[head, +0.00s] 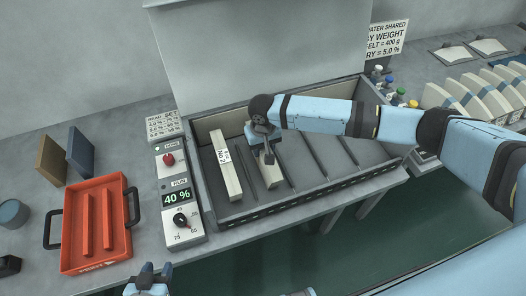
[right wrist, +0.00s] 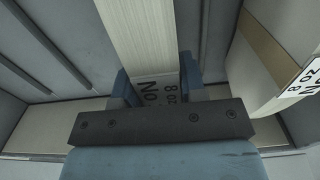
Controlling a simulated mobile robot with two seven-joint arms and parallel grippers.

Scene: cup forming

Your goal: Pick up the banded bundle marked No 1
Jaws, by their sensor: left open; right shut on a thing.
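A long pale banded bundle (head: 271,174) lies in the second lane from the left of the grey divided tray, and my right gripper (head: 264,147) is shut on it near its far end. In the right wrist view the bundle (right wrist: 142,38) runs between the fingers (right wrist: 160,88); its label reads "No" and "8 oz", with the number hidden. I cannot tell whether it is lifted. A second bundle (head: 232,180), with a white "No" label, lies in the lane to the left and also shows in the right wrist view (right wrist: 278,60). My left gripper (head: 148,279) is open and empty at the bottom edge.
The divided tray (head: 330,187) has thin upright dividers and a raised rim; its right lanes look empty. A control panel (head: 178,195) showing 40 % stands left of it. A red tray (head: 72,222) with two ridges lies further left. Small bottles (head: 389,87) and pale blocks (head: 481,92) stand right.

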